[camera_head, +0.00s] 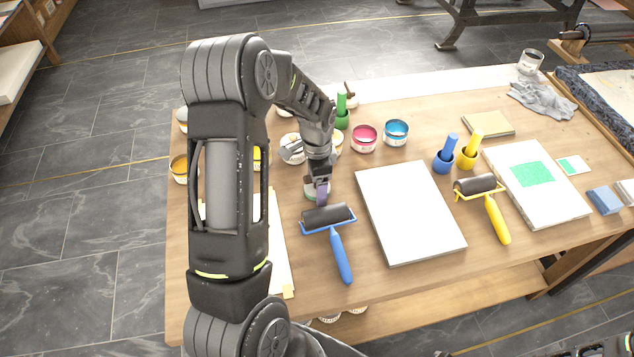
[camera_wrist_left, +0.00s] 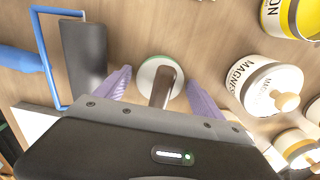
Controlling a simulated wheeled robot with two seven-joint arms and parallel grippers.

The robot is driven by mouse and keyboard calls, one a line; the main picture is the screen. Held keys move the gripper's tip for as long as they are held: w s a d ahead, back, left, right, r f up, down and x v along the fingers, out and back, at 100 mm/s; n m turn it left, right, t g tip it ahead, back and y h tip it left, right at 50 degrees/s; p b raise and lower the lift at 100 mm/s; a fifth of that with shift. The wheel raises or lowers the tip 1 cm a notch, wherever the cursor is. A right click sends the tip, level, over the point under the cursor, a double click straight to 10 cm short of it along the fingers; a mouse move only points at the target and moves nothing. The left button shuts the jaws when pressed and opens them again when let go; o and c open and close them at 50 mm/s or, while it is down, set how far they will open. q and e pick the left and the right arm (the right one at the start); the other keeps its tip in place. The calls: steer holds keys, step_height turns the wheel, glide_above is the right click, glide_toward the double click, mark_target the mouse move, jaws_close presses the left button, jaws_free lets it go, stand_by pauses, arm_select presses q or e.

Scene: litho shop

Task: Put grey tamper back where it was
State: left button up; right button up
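My left gripper (camera_head: 320,196) reaches down to the table behind the blue-handled roller (camera_head: 341,256). In the left wrist view its purple fingers (camera_wrist_left: 161,92) are open, with a gap on each side of a brownish handle. That handle belongs to a small upright tool (camera_wrist_left: 152,68) with a round, pale, green-rimmed base. Its base shows partly under the gripper in the head view (camera_head: 310,188). I cannot tell whether this is the grey tamper; no other plainly grey one shows. Green (camera_head: 342,112), blue (camera_head: 444,158) and yellow (camera_head: 468,153) tampers stand farther off. My right gripper's fingers are not visible.
A white slab (camera_head: 410,212) lies right of the roller. Ink tins in pink (camera_head: 364,138) and blue (camera_head: 396,132) stand behind it. Lidded white jars (camera_wrist_left: 270,88) stand close to the gripper. A yellow-handled roller (camera_head: 497,218) lies farther right. My left arm hides the table's left part.

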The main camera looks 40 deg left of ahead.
arm_select(q)
steer(key=shift+o, duration=0.5)
steer(key=shift+r, duration=0.1)
steer(key=shift+r, duration=0.5)
step_height(320, 180, up, 11)
steer(key=shift+r+b, duration=0.1)
steer(key=shift+b, duration=0.55)
